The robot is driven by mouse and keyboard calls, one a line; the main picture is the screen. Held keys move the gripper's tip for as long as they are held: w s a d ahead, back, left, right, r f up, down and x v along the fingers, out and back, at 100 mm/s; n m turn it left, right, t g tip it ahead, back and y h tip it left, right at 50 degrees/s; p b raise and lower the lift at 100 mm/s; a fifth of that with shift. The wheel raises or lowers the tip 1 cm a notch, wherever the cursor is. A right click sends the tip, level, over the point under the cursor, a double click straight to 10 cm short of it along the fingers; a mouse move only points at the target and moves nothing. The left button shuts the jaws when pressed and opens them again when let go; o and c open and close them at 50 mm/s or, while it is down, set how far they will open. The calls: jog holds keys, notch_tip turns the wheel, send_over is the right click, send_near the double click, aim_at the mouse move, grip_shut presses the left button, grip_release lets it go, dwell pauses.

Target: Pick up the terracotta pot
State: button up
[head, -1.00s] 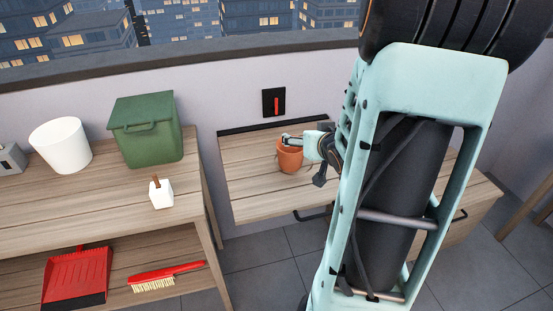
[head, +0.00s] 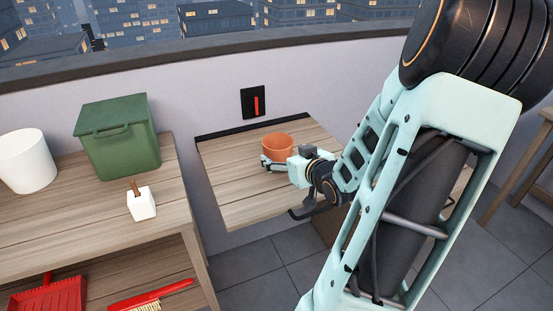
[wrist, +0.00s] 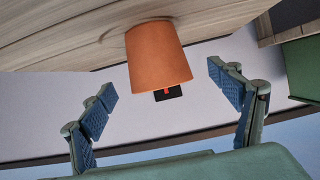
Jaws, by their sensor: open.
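The terracotta pot (head: 278,147) stands upright on the fold-down wooden wall table (head: 230,186), close to the wall. In the head view my gripper (head: 270,163) is low at the pot's near side and covers its lower part. In the wrist view, which is upside down, the pot (wrist: 158,55) shows between the two spread blue-padded fingers of my gripper (wrist: 161,80). There is a visible gap on each side, and neither finger appears to touch it. The gripper is open and empty. I cannot tell how far the fingertips reach around the pot.
A red-and-black wall switch (head: 254,102) is behind the table. At left, a wooden bench (head: 75,215) holds a green bin (head: 120,140), a white bucket (head: 27,160) and a small white block (head: 141,204). A red dustpan (head: 48,295) and brush (head: 150,295) lie below. The table's left part is clear.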

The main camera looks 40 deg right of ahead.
aim_at(277, 147)
jog(key=shift+x, duration=0.95)
jog(key=b+x, duration=0.1)
jog(key=x, duration=0.1)
jog(key=b+x, duration=0.1)
jog(key=x, duration=0.1)
jog(key=shift+d+f+b, duration=0.2)
jog(key=shift+f+b, duration=0.15)
jog(key=shift+b, duration=0.05)
jog(key=shift+w+d+f, duration=0.1)
jog(key=shift+w, duration=0.4)
jog(key=shift+c, duration=0.6)
jog(key=c, duration=1.3)
